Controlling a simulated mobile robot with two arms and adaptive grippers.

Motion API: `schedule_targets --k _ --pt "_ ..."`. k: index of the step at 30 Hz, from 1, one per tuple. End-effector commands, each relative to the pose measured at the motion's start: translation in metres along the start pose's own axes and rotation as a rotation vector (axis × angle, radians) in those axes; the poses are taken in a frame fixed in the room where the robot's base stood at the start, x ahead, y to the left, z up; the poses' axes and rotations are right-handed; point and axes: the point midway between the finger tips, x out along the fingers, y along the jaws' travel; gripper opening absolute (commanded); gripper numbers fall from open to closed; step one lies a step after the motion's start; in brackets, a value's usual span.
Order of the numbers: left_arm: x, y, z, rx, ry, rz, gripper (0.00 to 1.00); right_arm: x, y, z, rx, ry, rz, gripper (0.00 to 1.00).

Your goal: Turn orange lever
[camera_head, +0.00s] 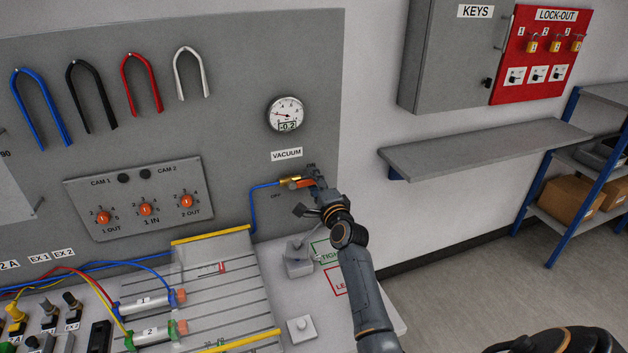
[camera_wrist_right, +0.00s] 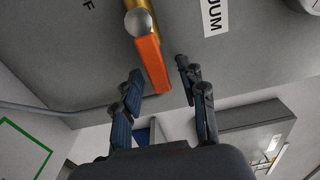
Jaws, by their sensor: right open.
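The orange lever (camera_wrist_right: 152,62) sits on a brass valve (camera_wrist_right: 130,5) on the grey panel. In the head view the lever (camera_head: 304,183) is small, beside the brass fitting (camera_head: 289,181), under the VACUUM label, and partly covered by my gripper. My right gripper (camera_head: 308,193) is at the lever. In the right wrist view my open gripper (camera_wrist_right: 160,88) has the lever's free end between or just beyond its two fingers, with gaps on both sides. I cannot tell whether either finger touches it. My left gripper is not in view.
A vacuum gauge (camera_head: 287,114) is above the valve, and a blue hose (camera_head: 252,205) runs from it. A grey shelf (camera_head: 480,150) juts from the wall at right.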

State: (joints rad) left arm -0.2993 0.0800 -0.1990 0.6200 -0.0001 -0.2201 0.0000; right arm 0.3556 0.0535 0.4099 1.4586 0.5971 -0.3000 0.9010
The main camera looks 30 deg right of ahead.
Motion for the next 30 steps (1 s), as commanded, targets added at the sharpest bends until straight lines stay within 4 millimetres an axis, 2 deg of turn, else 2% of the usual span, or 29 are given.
schedule_targets --k 4,12,18,30 --pt "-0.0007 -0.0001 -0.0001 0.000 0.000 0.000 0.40 0.0063 0.0000 -0.0007 -0.001 0.000 0.001 0.41" --pt "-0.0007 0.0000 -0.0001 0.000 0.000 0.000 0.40 0.0069 0.0002 -0.0004 0.000 0.000 0.001 0.41" --pt "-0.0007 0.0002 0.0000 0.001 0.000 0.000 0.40 0.0068 0.0003 -0.0003 0.000 0.000 0.001 0.01" --pt "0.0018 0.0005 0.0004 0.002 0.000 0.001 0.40 0.0074 0.0021 -0.0032 0.013 0.000 0.001 0.00"
